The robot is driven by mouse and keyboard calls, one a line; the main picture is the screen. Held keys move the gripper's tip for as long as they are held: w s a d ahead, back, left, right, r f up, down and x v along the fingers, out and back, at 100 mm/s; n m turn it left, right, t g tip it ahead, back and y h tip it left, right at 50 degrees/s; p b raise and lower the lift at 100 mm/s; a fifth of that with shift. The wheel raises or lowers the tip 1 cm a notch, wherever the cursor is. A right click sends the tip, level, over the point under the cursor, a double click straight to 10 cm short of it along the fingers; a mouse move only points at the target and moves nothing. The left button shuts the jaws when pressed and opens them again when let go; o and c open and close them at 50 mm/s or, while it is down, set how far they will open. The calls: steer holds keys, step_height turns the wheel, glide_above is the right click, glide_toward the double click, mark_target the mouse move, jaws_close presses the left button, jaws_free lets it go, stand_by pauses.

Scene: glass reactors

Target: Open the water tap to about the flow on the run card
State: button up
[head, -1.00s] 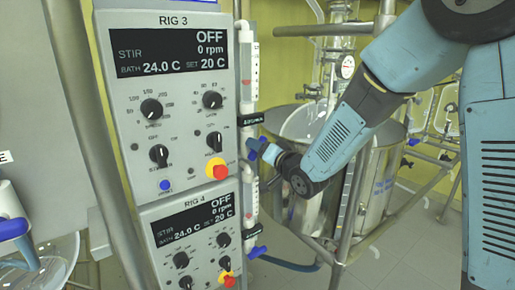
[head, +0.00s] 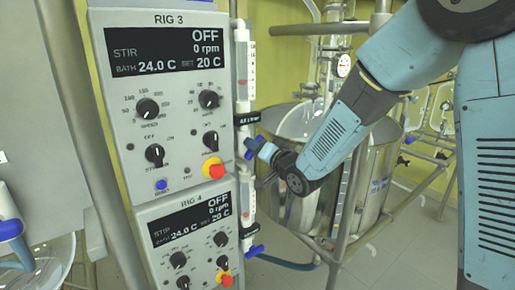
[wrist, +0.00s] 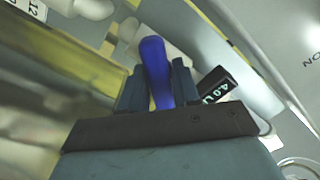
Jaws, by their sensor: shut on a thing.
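The water tap's blue lever handle (wrist: 155,70) stands between my gripper's two fingers in the wrist view. My gripper (wrist: 156,88) is shut on it. In the head view my gripper (head: 262,152) is at the upper tap, beside the Rig 3 panel, and blue shows on both sides of its tip. A small black readout (head: 247,118) sits just above the tap on the white vertical tube (head: 243,65). In the wrist view the readout (wrist: 215,85) seems to start with "4.0"; the rest is partly hidden. I cannot make out a run card.
The Rig 3 panel (head: 165,105) is left of the tap and reads OFF, with a red button (head: 213,168). The Rig 4 panel (head: 190,240) is below. A second blue tap handle (head: 254,251) is lower down. A steel vessel (head: 375,180) and pipe frame stand behind my arm.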

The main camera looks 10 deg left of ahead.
steer(key=shift+f+m, duration=0.1)
steer(key=shift+m, duration=1.4)
steer(key=o, duration=0.8)
steer(key=shift+w, duration=0.1)
steer(key=shift+o, duration=0.5)
